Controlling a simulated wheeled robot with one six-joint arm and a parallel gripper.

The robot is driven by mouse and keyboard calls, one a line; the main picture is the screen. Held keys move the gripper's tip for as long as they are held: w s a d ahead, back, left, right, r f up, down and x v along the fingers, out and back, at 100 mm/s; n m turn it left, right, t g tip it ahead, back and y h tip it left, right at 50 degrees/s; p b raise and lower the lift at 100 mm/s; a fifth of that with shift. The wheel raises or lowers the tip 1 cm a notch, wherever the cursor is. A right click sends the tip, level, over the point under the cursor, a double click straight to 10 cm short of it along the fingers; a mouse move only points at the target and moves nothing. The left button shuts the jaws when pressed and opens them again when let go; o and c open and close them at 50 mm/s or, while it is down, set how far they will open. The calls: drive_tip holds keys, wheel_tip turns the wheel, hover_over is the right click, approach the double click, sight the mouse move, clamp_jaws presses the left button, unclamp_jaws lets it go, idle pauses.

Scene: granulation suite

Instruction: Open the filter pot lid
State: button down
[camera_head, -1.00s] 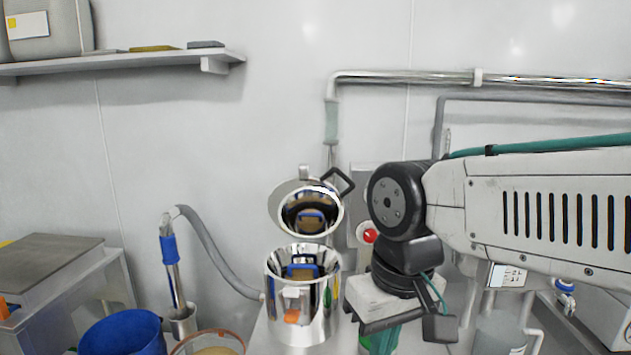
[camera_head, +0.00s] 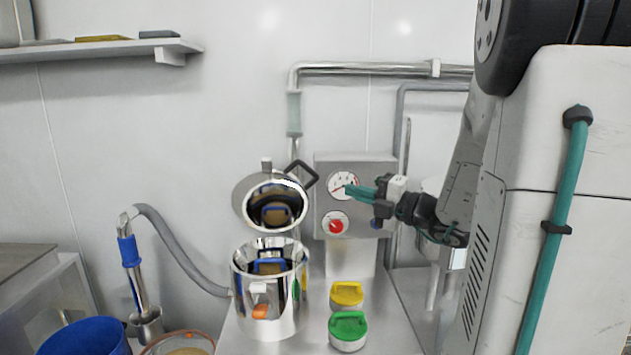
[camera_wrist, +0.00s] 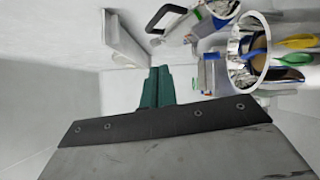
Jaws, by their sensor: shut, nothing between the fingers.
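The filter pot (camera_head: 270,300) is a shiny steel pot on the bench, left of centre in the head view. Its lid (camera_head: 275,205) stands raised and tilted above the pot's open mouth, with a black loop handle (camera_head: 303,175) at its upper right. My gripper (camera_head: 350,191) is shut and empty, right of the lid and apart from it, in front of the gauge panel. In the wrist view my shut green fingers (camera_wrist: 157,85) show, with the pot's round rim (camera_wrist: 266,60) and the lid's black handle (camera_wrist: 163,17) to their right.
A grey panel (camera_head: 370,160) with a dial and a red knob stands behind my gripper. Two lidded jars, yellow (camera_head: 346,294) and green (camera_head: 348,328), sit right of the pot. A grey hose (camera_head: 185,255), a blue tub (camera_head: 85,338) and a bowl (camera_head: 180,344) are at left.

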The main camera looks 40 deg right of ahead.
drive_tip(key=w+d+x, duration=0.1)
drive_tip(key=d+x, duration=0.1)
drive_tip(key=x, duration=1)
drive_tip(key=shift+w+d+r, duration=0.15)
drive_tip(key=shift+w+d, duration=0.05)
